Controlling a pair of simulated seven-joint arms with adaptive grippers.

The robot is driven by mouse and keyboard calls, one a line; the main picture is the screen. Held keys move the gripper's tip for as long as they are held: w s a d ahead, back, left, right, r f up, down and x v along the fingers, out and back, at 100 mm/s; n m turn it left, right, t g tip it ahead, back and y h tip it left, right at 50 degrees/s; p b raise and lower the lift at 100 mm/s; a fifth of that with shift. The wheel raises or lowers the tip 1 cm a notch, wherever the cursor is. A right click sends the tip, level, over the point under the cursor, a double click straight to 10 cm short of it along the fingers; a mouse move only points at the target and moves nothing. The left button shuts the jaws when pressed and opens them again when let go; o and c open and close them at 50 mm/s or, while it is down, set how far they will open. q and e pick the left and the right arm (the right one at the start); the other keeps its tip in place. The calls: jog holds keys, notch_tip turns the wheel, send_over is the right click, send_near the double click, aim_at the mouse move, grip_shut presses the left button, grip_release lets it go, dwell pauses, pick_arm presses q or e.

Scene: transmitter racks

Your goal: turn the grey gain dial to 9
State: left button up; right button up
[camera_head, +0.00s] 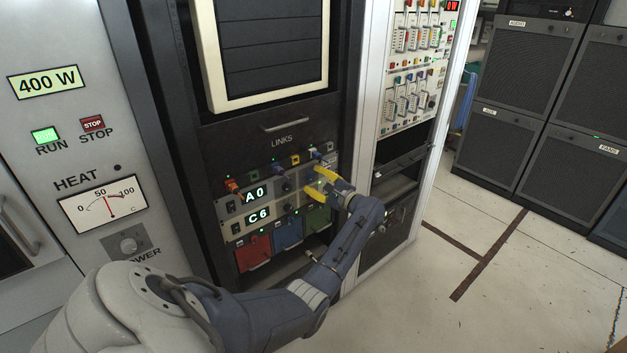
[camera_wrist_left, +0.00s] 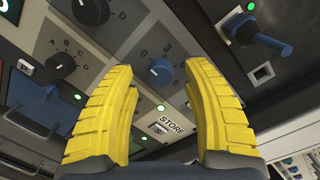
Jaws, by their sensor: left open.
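A round blue-grey dial (camera_wrist_left: 161,71) sits on a grey panel in the left wrist view, with a 3 and other small marks around it. I take it for the gain dial, but no gain label is readable. Its pointer setting cannot be told. My left gripper (camera_wrist_left: 162,66) is open, its yellow fingertips on either side of the dial; whether they touch it is unclear. In the head view my left gripper (camera_head: 317,182) is at the right end of the rack units showing A0 and C6 (camera_head: 257,206), hiding the dial there. My right gripper is not in view.
A black dial (camera_wrist_left: 60,65) and a larger dark dial (camera_wrist_left: 90,10) sit beside it. A STORE button (camera_wrist_left: 164,127) lies below, between the fingers. A blue lever or plug (camera_wrist_left: 262,38) sticks out at upper right.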

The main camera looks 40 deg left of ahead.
pick_arm(q)
jog(key=shift+a, duration=0.5)
jog(key=shift+c, duration=0.6)
grip_shut()
